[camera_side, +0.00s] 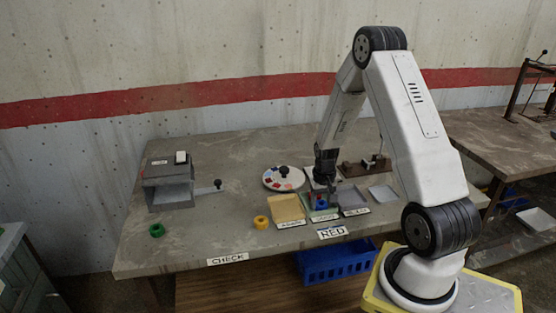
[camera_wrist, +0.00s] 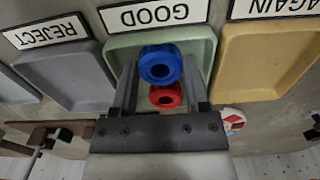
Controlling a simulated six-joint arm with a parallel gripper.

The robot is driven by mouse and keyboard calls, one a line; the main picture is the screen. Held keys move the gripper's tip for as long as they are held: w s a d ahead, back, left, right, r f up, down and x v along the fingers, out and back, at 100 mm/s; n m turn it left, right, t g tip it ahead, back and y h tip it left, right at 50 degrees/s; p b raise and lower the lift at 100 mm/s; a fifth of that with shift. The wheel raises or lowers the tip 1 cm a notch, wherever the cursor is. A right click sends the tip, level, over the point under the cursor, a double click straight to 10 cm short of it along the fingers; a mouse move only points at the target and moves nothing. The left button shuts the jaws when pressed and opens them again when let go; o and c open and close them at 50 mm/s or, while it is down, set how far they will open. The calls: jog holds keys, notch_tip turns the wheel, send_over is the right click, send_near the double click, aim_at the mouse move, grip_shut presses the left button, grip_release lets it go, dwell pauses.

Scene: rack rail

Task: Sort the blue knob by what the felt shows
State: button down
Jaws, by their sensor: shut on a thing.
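My gripper (camera_wrist: 160,72) is over the pale green tray (camera_wrist: 205,50) marked GOOD. Its fingers are shut on the blue knob (camera_wrist: 160,60), a ring-like piece with a dark centre. A red knob (camera_wrist: 166,98) shows just below the blue one in the wrist view, between the fingers, seemingly in the tray. I cannot tell whether the blue knob touches the tray floor. In the side view my gripper (camera_side: 325,182) points down at the green tray. The tan tray (camera_wrist: 265,60) marked AGAIN and the grey tray (camera_wrist: 62,72) marked REJECT flank it. No felt is clearly identifiable.
A grey box device (camera_side: 168,188) stands at the table's left. A green ring (camera_side: 157,230) and a yellow ring (camera_side: 262,221) lie near the front. A round white plate (camera_side: 274,184) with coloured patches and a brown fixture (camera_side: 352,169) stand behind the trays. The table's left front is mostly clear.

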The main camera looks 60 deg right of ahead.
jog(key=shift+f, duration=0.15)
grip_release()
jog(key=shift+r, duration=4.05)
jog(key=s+a+r+n+t, duration=0.1)
jog(key=a+n, duration=0.3)
jog(key=a, duration=0.9)
jog(key=a+r+n+t, duration=0.1)
jog(key=a+r+n, duration=0.3)
jog(key=a, duration=0.9)
jog(key=shift+s+a+r+n+t, duration=0.2)
jog(key=shift+s+a+n+t, duration=0.1)
jog(key=shift+s+a+n, duration=0.15)
jog(key=shift+d, duration=0.1)
